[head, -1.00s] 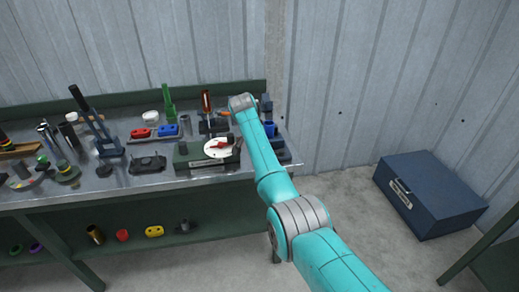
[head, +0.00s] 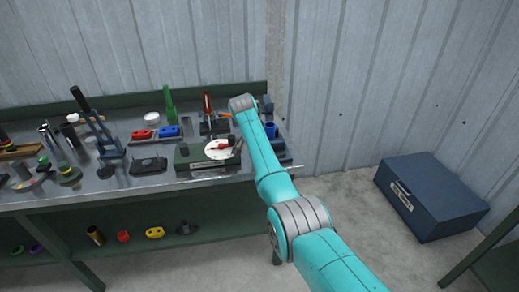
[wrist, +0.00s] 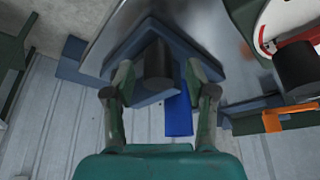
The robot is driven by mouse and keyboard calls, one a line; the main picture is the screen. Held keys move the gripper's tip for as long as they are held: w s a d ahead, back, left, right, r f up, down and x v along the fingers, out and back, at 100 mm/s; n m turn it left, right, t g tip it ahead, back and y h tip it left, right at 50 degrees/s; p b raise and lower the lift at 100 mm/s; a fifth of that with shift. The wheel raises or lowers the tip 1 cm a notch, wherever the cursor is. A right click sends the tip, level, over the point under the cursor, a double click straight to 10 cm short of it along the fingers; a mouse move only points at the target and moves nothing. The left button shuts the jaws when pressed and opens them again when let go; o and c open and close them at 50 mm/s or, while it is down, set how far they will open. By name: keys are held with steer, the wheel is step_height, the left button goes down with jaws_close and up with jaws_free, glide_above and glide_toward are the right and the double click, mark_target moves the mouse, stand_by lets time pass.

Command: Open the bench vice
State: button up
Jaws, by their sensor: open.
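The dark blue bench vice (wrist: 153,62) fills the upper middle of the wrist view. Its raised dark middle part lies between the two fingertips of my gripper (wrist: 159,78). The fingers are spread on either side of that part; I cannot tell whether they touch it. In the head view the vice (head: 283,155) is at the right end of the bench, mostly hidden behind my arm, and my gripper is hidden too. A thin pale bar (head: 291,167) sticks out past the bench's right edge there.
The green bench (head: 120,198) carries several tools and parts left of my arm. A green block with a white dial (head: 219,149) stands close by. An orange piece (wrist: 290,117) shows at right in the wrist view. A blue box (head: 432,195) lies on the floor at right.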

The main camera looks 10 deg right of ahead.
steer(key=v, duration=1.1)
steer(key=shift+a+r, duration=0.15)
steer(key=shift+r, duration=0.2)
steer(key=shift+s, duration=0.25)
